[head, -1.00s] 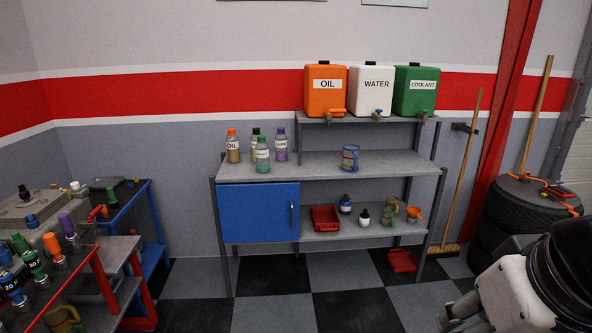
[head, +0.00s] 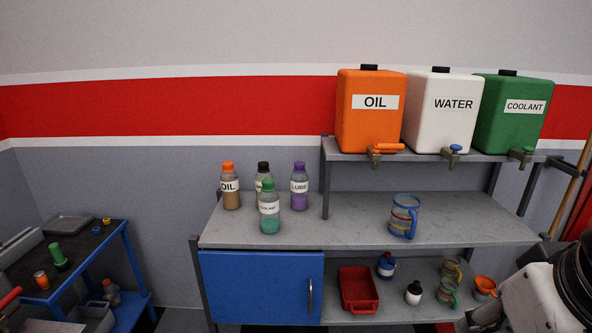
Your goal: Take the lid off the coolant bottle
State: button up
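The coolant bottle (head: 270,222) stands upright on the upper grey shelf of the workbench, holding green liquid behind a white label. Its green lid (head: 268,185) sits on top of the bottle. It stands in front of the other bottles and partly hides a black-capped one. Part of my white and black arm shows at the lower right, well apart from the bottle. My gripper's fingers cannot be made out in the head view.
An orange-capped OIL bottle (head: 230,187), a black-capped bottle (head: 263,169) and a purple LUBE bottle (head: 299,188) stand close around it. A blue-rimmed jug (head: 403,217) stands to the right. The shelf (head: 340,231) is clear between. A blue trolley (head: 140,277) stands at left.

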aim_at(268, 184)
jog(key=i+l+u, duration=0.1)
jog(key=i+u, duration=0.35)
jog(key=i+l+u, duration=0.25)
jog(key=i+u, duration=0.15)
jog(key=i+l+u, duration=1)
jog(key=l, duration=0.25)
jog(key=k, duration=0.1)
